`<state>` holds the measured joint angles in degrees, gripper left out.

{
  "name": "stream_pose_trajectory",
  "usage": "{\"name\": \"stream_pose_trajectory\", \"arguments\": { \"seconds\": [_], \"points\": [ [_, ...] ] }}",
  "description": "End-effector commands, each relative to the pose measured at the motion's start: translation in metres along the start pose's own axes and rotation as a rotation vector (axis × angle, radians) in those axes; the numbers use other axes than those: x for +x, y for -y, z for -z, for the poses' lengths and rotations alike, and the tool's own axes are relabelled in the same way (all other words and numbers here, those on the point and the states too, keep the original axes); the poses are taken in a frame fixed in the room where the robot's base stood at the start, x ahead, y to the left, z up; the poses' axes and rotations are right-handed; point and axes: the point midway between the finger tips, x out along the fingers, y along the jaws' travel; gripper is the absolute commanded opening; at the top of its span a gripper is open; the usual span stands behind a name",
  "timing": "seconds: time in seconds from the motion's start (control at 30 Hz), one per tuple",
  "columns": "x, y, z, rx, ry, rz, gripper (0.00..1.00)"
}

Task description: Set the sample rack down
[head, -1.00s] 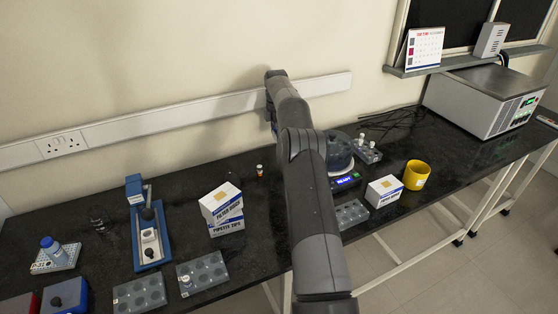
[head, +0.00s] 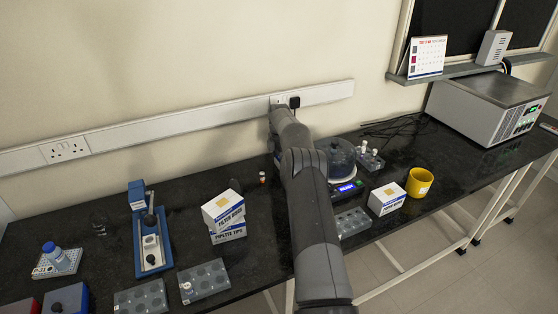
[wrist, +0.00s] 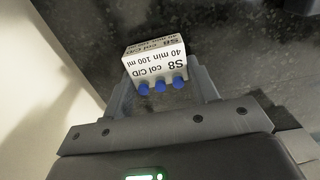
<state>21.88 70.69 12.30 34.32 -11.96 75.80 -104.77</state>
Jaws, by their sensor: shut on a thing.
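The sample rack (wrist: 153,62) is a small white block in the wrist view. Its label reads "S8 col C/D 40 min 100 ml", upside down in the picture, and blue caps line its near edge. My gripper (wrist: 165,86) is shut on it, one grey finger at each side. The dark speckled bench top (wrist: 250,65) lies beyond it; I cannot tell whether the rack touches the bench. In the head view my own arm hides the gripper and the rack near the back of the bench (head: 110,225).
Right of my arm are a round blue-topped device (head: 340,158), a grey well rack (head: 352,222), a white box (head: 386,199) and a yellow cup (head: 418,182). Left are stacked tip boxes (head: 224,214), an orange-capped vial (head: 262,178) and a blue stand (head: 150,245). The wall stands close behind.

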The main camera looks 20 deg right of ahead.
Motion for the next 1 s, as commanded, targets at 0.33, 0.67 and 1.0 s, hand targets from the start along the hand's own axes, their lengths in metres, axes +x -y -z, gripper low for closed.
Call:
{"name": "stream_pose_trajectory", "arguments": {
  "seconds": [0.33,0.67,1.0],
  "points": [
    [0.004,0.0,0.0,0.0,0.001,-0.002,0.31],
    [0.003,0.0,0.0,0.001,0.001,-0.002,0.76],
    [-0.008,-0.001,0.0,0.0,0.001,-0.003,0.76]
  ]
}}
